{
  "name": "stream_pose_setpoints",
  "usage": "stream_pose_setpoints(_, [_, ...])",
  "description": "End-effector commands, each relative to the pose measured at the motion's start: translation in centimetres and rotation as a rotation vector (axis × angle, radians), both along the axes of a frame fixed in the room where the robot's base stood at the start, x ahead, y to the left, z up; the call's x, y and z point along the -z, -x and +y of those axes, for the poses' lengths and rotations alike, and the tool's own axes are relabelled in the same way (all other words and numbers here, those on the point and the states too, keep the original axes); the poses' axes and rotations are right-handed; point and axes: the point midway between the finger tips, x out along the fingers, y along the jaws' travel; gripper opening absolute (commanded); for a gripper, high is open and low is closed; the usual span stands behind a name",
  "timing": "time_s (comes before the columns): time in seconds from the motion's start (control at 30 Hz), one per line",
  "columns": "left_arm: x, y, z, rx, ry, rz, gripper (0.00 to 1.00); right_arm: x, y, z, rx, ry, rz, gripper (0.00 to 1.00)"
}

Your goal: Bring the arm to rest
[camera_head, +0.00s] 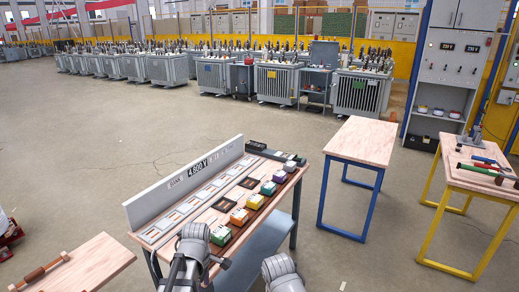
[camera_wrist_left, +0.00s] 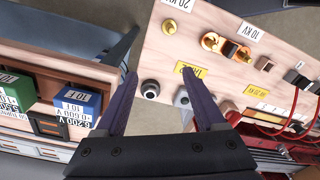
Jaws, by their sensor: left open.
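My left gripper (camera_wrist_left: 158,74) is open and empty in the left wrist view, its two dark fingers apart with nothing between them. My right gripper is out of view. Coloured blocks, among them a yellow one (camera_head: 239,217) and a purple one (camera_head: 268,188), stand in a row on the workbench.
In the wrist view a blue block (camera_wrist_left: 77,101) and a green block (camera_wrist_left: 18,90) are at the left, the terminal board (camera_wrist_left: 215,75) at the right. A blue-legged table (camera_head: 362,140) and a yellow-legged table with tools (camera_head: 455,178) stand right. Floor between is clear.

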Motion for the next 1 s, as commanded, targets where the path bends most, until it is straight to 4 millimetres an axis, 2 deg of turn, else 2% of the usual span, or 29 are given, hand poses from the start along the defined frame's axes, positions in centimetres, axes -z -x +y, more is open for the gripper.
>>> stream_pose_setpoints(0.03, [-0.9,1.3,-1.6,0.157,-0.002,0.008,0.71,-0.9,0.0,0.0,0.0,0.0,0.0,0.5])
stream_pose_setpoints(0.2, [-2.2,4.4,-5.8,0.716,-0.01,0.042,0.71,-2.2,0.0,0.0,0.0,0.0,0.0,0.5])
stream_pose_setpoints(0.4, [-3.6,7.9,-9.6,1.306,-0.014,0.087,0.71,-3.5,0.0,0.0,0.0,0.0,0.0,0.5])
stream_pose_setpoints(0.5, [-4.0,9.2,-10.7,1.521,-0.015,0.107,0.71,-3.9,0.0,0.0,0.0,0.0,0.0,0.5])
stream_pose_setpoints(0.7, [-4.4,10.4,-11.9,1.749,-0.014,0.129,0.71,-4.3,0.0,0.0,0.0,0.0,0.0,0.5])
stream_pose_setpoints(1.0, [-4.4,10.5,-12.0,1.779,-0.013,0.131,0.71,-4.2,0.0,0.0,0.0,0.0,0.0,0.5])
